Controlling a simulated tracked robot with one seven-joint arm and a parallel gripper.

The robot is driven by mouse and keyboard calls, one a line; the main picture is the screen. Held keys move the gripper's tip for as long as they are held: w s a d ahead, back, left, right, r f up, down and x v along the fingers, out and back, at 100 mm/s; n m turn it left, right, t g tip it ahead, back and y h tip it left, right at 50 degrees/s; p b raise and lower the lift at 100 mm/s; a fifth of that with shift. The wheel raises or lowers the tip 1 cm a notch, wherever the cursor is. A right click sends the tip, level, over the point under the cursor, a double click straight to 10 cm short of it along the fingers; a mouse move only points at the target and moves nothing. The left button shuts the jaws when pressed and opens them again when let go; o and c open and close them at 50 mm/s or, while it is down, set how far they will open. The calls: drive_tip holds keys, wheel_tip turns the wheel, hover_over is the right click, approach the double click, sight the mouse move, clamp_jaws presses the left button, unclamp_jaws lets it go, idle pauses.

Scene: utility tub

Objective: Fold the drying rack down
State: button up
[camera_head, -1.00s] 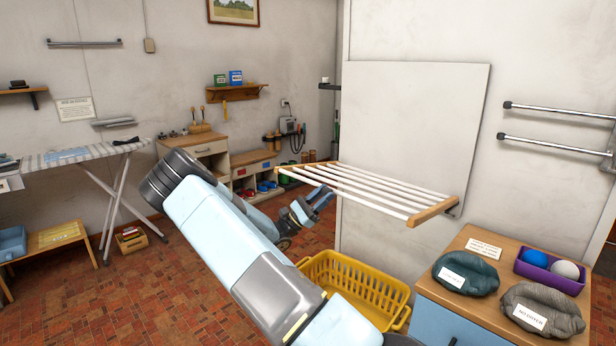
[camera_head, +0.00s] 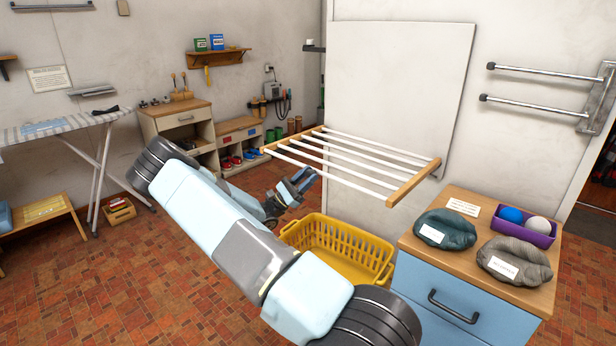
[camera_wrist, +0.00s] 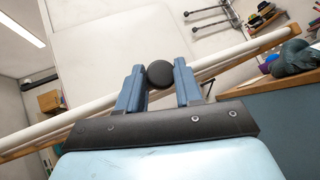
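The drying rack (camera_head: 345,172) has white bars between two wooden end pieces. It stands out roughly level from the white wall panel (camera_head: 400,90). My gripper (camera_head: 306,180) is just under the rack's near edge, toward its left end. In the wrist view, my gripper (camera_wrist: 159,75) has its two blue fingers apart. A round black disc (camera_wrist: 160,74) shows between the fingertips; I cannot tell whether they touch it or what it belongs to. The rack's white bar (camera_wrist: 80,117) crosses diagonally behind the fingers.
A yellow basket (camera_head: 340,255) stands on the floor below the rack. A blue cabinet (camera_head: 440,295) with a wooden top is on the right, holding two cloth bundles and a purple tray (camera_head: 525,226) of balls. An ironing board (camera_head: 60,128) stands at left. Brick floor at front left is open.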

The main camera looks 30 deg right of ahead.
drive_tip(key=o, duration=0.4)
drive_tip(key=shift+w+d+f+t, duration=0.25)
drive_tip(key=shift+w+d+t, duration=0.05)
drive_tip(key=shift+d+t, duration=0.1)
drive_tip(key=shift+g, duration=0.4)
drive_tip(key=v, duration=1.4)
drive_tip(key=shift+s+a+r, duration=0.1)
drive_tip(key=shift+s+a, duration=0.15)
drive_tip(key=shift+s, duration=0.1)
